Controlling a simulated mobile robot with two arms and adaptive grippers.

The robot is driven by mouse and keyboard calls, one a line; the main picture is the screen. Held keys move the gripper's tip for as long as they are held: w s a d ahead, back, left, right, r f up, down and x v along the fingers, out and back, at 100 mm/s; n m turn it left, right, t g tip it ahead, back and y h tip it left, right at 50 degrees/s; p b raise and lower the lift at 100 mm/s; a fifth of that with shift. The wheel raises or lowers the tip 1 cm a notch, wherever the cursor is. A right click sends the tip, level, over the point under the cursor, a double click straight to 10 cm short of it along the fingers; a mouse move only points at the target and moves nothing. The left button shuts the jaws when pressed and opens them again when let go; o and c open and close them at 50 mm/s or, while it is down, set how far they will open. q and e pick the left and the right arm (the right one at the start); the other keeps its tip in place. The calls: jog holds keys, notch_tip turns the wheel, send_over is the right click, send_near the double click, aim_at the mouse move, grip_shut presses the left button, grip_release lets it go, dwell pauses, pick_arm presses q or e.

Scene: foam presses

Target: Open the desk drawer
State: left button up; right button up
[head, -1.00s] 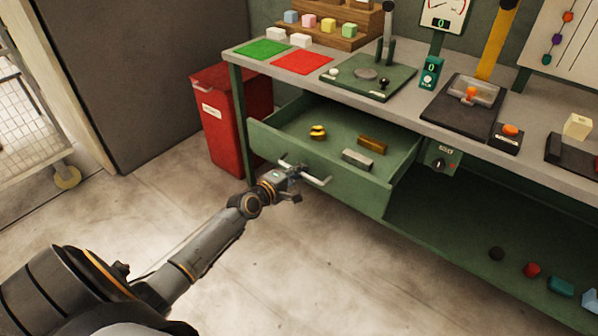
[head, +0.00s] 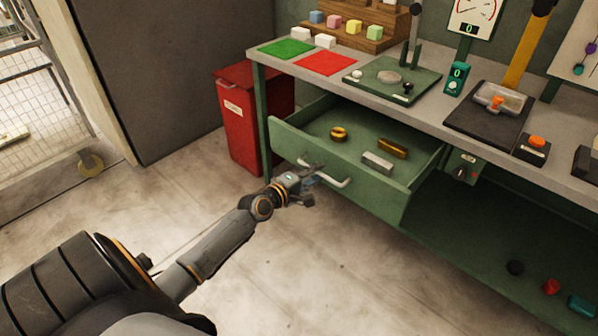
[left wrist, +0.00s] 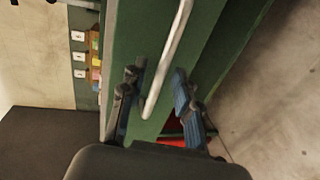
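The green desk drawer (head: 335,178) is pulled out from under the desk's worktop, with its inside showing. Its pale bar handle (head: 340,184) is on the front panel. My left gripper (head: 312,176) is at the left part of the handle. In the left wrist view the handle (left wrist: 168,65) runs between the two blue-padded fingers of the left gripper (left wrist: 156,78). The fingers are apart, with gaps beside the bar. The drawer holds a brass ring (head: 339,134), a brass bar (head: 393,148) and a grey block (head: 378,163). My right gripper is out of view.
A red bin (head: 238,120) stands left of the desk. The worktop (head: 425,112) carries green and red mats, a press and other devices. Several small parts, including a red one (head: 551,286), lie on the lower shelf. The floor (head: 310,270) before the drawer is clear.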

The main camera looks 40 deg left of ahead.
pick_arm(q)
jog(key=v, duration=1)
jog(key=shift+a+f, duration=0.1)
jog(key=s+d+f+m+g+p, duration=0.1)
jog(key=s+f+m+g, duration=0.3)
jog(key=f, duration=0.6)
jog(key=s+d+f+m+g+y+p, duration=0.1)
jog(key=s+f, duration=0.5)
jog(key=f, duration=0.4)
jog(key=s+d+f+m+g+p, duration=0.1)
jog(key=s+d+f+m+g, duration=0.3)
jog(key=f, duration=0.6)
jog(key=s+d+f+m+g, duration=0.2)
jog(key=s+f, duration=0.3)
jog(key=s, duration=0.4)
jog(key=s+d+f+m+g+p, duration=0.1)
jog(key=s+d+f+m, duration=0.3)
jog(key=s, duration=0.6)
jog(key=s+d+f+m+g, duration=0.2)
jog(key=s+d+f+m, duration=0.1)
jog(key=s, duration=0.6)
notch_tip(320, 180, down, 3)
jog(key=shift+s+d+r+m+g+p, duration=0.2)
jog(key=shift+s+d+m+g+p, duration=0.15)
jog(key=shift+m, duration=0.55)
